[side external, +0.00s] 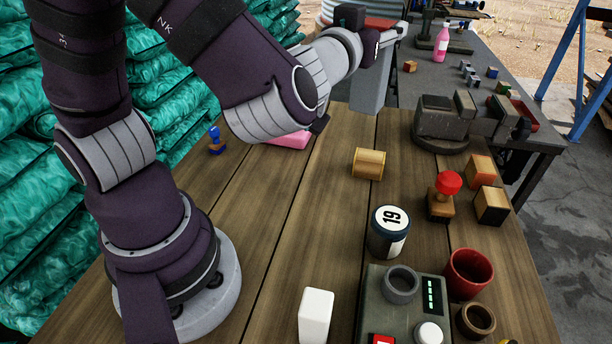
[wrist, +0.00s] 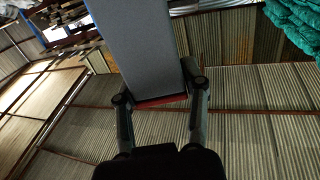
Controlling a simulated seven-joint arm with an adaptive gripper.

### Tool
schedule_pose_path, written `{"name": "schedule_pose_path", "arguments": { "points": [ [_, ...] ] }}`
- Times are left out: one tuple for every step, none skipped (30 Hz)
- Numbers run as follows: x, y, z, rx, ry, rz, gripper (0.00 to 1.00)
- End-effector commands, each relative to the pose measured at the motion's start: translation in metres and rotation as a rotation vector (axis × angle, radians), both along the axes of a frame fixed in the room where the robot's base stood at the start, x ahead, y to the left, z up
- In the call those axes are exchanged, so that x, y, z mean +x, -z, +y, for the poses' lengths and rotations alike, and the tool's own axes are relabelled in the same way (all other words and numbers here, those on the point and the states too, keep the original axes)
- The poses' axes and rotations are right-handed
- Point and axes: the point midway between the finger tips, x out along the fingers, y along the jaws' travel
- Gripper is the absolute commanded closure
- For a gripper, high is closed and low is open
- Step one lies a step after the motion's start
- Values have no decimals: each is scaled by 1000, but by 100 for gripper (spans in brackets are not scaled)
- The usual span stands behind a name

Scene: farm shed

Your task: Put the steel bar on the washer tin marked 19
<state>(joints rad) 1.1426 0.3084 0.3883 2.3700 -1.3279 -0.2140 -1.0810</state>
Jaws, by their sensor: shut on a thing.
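The steel bar (side external: 371,88) is a plain grey block, held upright above the back of the wooden table. My gripper (side external: 388,38) is shut on its upper part. In the wrist view, the bar (wrist: 140,50) lies between the two dark fingers of my gripper (wrist: 158,82), with a red strip at its near end. The washer tin marked 19 (side external: 390,238) is a dark round tin with a white lid and a pale band. It stands upright on the table, nearer the camera than the bar, with a bare lid. The bar is well apart from the tin.
A wooden spool-like cylinder (side external: 369,164) lies behind the tin. A red-topped stamp (side external: 444,198), wooden blocks (side external: 491,206) and a red cup (side external: 468,274) stand right. A grey control box (side external: 376,297) and a white block (side external: 315,316) are in front. A vise (side external: 447,122) stands behind.

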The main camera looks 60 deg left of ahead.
Motion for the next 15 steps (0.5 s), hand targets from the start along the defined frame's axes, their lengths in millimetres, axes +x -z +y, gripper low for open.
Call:
{"name": "schedule_pose_path", "arguments": {
  "points": [
    [0, -16, 0, -19, 0, -11, 97],
    [0, -26, 0, -19, 0, -11, 97],
    [0, -39, 1, -19, -1, -11, 97],
    [0, -49, 0, -19, -1, -13, 97],
    [0, -60, 1, -20, -1, -13, 97],
    [0, -71, 1, -17, -2, -11, 97],
    [0, -80, 1, -17, -2, -11, 97],
    [0, -89, 1, -17, -3, -11, 97],
    [0, -97, 1, -12, -3, -8, 97],
    [0, -103, 1, -10, -3, -7, 97],
    [0, -109, 1, -9, -3, -7, 97],
    [0, -117, 1, -10, -3, -7, 97],
    [0, -122, 1, -7, -3, -5, 97],
    [0, -125, 0, -5, -3, -4, 97],
    [0, -130, 0, -4, -3, -3, 97]
  ]
}}
